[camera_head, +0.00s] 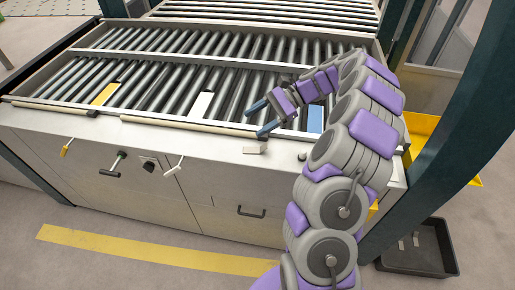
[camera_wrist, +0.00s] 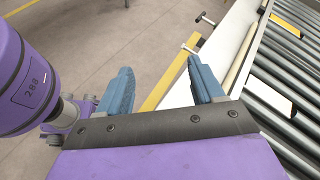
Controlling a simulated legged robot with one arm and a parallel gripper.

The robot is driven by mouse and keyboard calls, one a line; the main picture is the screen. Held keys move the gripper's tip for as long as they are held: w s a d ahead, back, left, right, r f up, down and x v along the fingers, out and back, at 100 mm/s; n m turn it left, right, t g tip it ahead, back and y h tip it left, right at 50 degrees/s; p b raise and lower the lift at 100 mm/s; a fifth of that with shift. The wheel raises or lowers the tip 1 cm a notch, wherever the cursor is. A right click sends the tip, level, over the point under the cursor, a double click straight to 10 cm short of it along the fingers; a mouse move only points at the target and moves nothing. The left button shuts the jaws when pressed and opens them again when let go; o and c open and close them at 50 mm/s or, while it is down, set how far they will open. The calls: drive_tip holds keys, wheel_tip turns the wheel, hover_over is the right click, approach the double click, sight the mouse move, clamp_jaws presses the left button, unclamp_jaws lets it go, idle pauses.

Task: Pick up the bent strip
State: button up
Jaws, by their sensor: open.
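I cannot tell for certain which piece is the bent strip. A small pale piece (camera_head: 255,150) lies on the table's front ledge, just below the fingers and apart from them. Small light pieces (camera_head: 416,240) also lie in a dark tray on the floor at the lower right; their shape is too small to make out.
The roller table (camera_head: 160,122) carries a yellow plate (camera_head: 104,95), a white plate (camera_head: 202,105) and a blue plate (camera_head: 315,118). Handles (camera_head: 174,165) stick out of its front. A dark green post (camera_head: 450,130) stands at right, near a yellow bin (camera_head: 421,127). Floor in front is clear.

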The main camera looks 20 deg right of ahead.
drive_tip(key=w+d+f+m+t, duration=0.1)
drive_tip(key=d+f+m+t, duration=0.2)
drive_tip(key=d+f+m, duration=0.55)
drive_tip(key=t, duration=0.2)
approach(266, 147)
drive_tip(key=w+a+f, duration=0.1)
drive_tip(key=w+a+b, duration=0.1)
drive_tip(key=shift+w+a+f, duration=0.3)
drive_tip(key=shift+f, duration=0.05)
drive_tip(key=shift+h, duration=0.3)
drive_tip(key=shift+s+b+x, duration=0.1)
drive_tip(key=shift+b+x, duration=0.25)
drive_tip(key=shift+x, duration=1.05)
drive_tip(key=shift+s+b+x, duration=0.15)
drive_tip(key=shift+b+x, duration=0.15)
drive_tip(key=shift+x, duration=1.1)
drive_tip(key=shift+c, duration=0.2)
drive_tip(key=shift+d, duration=0.1)
drive_tip(key=shift+c, duration=1.4)
drive_tip(key=c, duration=0.8)
